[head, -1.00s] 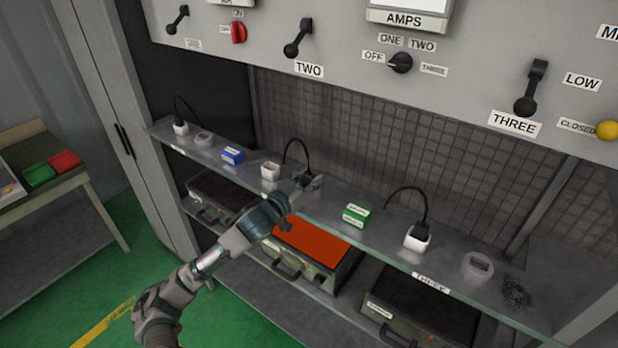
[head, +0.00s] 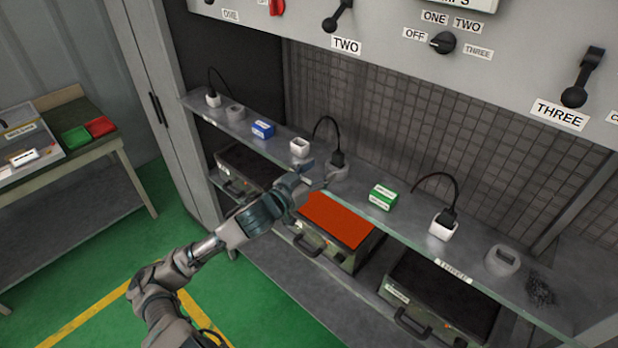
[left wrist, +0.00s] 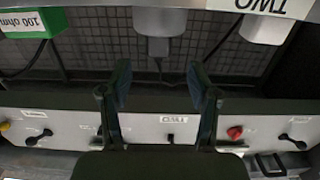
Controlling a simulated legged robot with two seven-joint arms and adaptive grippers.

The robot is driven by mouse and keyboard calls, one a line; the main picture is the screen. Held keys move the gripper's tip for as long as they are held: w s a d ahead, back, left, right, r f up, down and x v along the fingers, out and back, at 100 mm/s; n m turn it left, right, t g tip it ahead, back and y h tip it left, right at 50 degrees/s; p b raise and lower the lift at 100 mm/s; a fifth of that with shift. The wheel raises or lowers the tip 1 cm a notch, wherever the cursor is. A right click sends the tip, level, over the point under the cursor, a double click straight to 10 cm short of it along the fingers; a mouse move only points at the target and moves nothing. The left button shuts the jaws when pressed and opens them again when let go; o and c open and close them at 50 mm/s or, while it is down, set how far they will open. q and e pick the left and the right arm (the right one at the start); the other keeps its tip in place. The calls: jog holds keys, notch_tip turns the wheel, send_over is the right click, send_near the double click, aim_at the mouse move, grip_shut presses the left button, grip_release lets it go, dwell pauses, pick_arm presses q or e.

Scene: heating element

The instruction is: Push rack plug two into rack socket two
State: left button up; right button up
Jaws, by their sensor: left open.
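Rack plug two (head: 338,158) is a black plug with a looping black cable. It stands upright in the grey round socket (head: 337,174) on the shelf, behind my left gripper; how deep it sits I cannot tell. The left wrist view is upside down and shows the plug (left wrist: 158,47) against the grey socket (left wrist: 159,20) at the top. My left gripper (head: 318,178) is open and empty, just in front of this socket and apart from it. Its two fingers (left wrist: 161,82) are spread below the plug in the wrist view. My right gripper is not in view.
A white socket (head: 299,148) and a blue box (head: 263,129) stand left on the shelf. A green box (head: 382,197) and a white socket with a plug (head: 443,226) stand right. An orange-topped case (head: 340,220) lies below. The panel overhangs behind.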

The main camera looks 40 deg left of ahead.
pick_arm(q)
jog(key=shift+s+a, duration=0.1)
jog(key=shift+s, duration=1.85)
jog(key=s+d+f+g+y, duration=0.1)
jog(key=s+f+g, duration=0.2)
jog(key=f, duration=0.9)
jog(key=s+d+f+g+y, duration=0.1)
jog(key=s+f+g, duration=0.15)
jog(key=f, duration=0.95)
jog(key=s+d+f+m+g+h, duration=0.1)
jog(key=s+d+f+g, duration=0.3)
jog(key=s+d+f, duration=0.4)
jog(key=s+d+f+g, duration=0.4)
jog(key=s+d+f, duration=0.1)
jog(key=s+f, duration=0.45)
notch_tip(320, 180, down, 22)
jog(key=s+f+g, duration=0.1)
jog(key=g, duration=0.1)
jog(key=s+a+f+g, duration=0.1)
jog(key=s+a+f, duration=0.1)
jog(key=s+f, duration=1.7)
jog(key=shift+s+a+f+m, duration=0.15)
jog(key=shift+s+a+m, duration=0.05)
jog(key=shift+a+m, duration=0.1)
